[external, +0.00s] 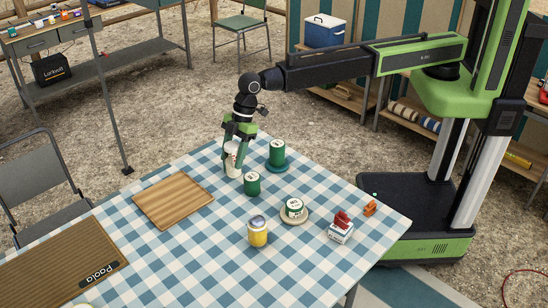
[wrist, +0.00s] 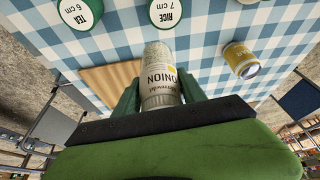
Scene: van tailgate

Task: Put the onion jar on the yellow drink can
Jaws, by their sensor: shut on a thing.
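The onion jar (wrist: 160,75), a clear jar with pale contents and an "ONION" label, is between the green fingers of my gripper (wrist: 160,92). In the external view my gripper (external: 234,158) points down at the far edge of the table, shut on the jar (external: 233,165). I cannot tell whether the jar's base touches the cloth. The yellow drink can (external: 258,232) stands upright with its silver top bare, nearer the front of the table. It also shows in the wrist view (wrist: 240,60), right of the jar and apart from it.
Green tins stand on the checked cloth right of my gripper: one (external: 277,152) on a blue coaster, one (external: 252,184) bare, one low tin (external: 294,207) on a saucer. A wooden board (external: 173,200) lies left. A red-and-white box (external: 341,228) and orange item (external: 370,208) sit right.

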